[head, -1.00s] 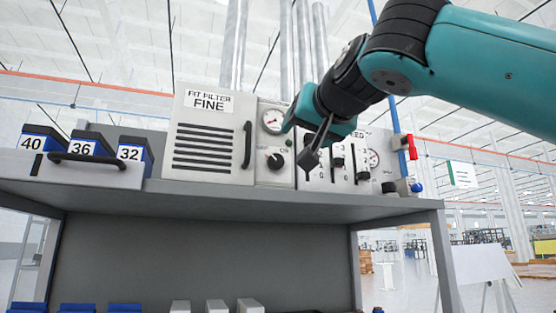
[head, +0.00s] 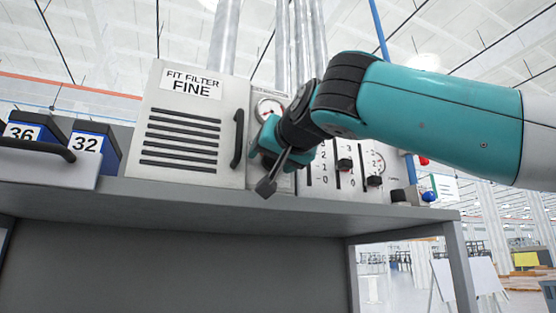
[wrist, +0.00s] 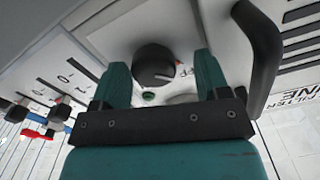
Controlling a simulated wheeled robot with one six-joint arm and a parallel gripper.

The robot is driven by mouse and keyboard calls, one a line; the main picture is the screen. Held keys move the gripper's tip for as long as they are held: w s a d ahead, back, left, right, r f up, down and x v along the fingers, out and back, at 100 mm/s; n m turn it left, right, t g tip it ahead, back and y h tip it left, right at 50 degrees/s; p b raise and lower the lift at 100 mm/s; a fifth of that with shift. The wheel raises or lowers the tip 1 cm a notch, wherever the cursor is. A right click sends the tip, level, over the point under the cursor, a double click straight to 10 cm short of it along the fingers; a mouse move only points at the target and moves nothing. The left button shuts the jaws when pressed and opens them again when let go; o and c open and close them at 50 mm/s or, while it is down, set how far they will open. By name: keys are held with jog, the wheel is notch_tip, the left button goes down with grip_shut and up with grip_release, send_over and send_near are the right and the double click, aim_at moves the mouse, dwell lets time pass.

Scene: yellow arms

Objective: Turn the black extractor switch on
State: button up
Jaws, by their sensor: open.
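The black extractor switch (wrist: 153,65) is a round knob on the pale panel, seen in the wrist view. Its white mark points right, toward partly hidden lettering that looks like OFF. My gripper (wrist: 160,72) is open, with one teal finger on each side of the knob in the picture. The fingers appear apart from the knob; their exact depth is unclear. In the head view my gripper (head: 262,152) is in front of the panel and hides the knob.
A filter door with a black handle (head: 239,138) stands just left of my gripper. A gauge (head: 268,108) is above it, partly covered. Slider controls (head: 344,165) are to the right. The grey shelf (head: 200,195) runs below. A green lamp (wrist: 148,97) is near the knob.

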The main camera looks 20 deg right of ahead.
jog(key=shift+w+d, duration=0.1)
jog(key=shift+w, duration=0.05)
jog(key=shift+d, duration=0.15)
jog(key=shift+c, duration=0.3)
jog(key=c, duration=0.9)
